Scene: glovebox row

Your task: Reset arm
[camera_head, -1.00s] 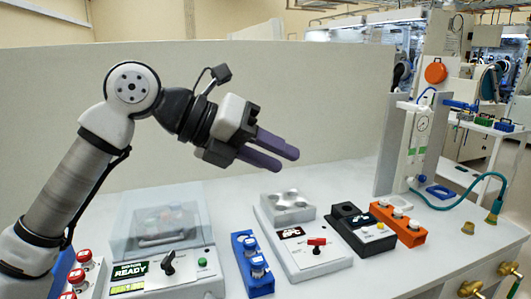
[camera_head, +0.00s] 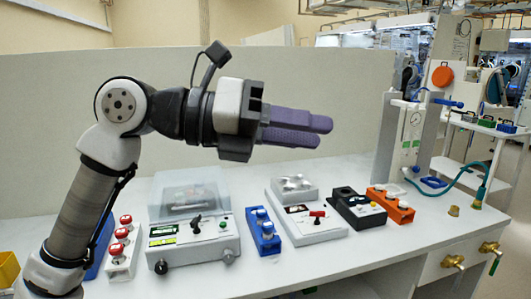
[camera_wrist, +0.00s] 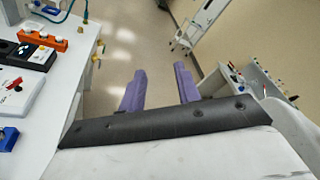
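My gripper (camera_head: 326,132) is raised above the white bench, in front of the grey partition. It points to the right in the head view, nearly level. In the wrist view its two purple fingers (camera_wrist: 160,70) stand apart with nothing between them, and bare floor lies beyond. The gripper touches nothing on the bench.
Brass valves (camera_head: 453,261) jut from the front.

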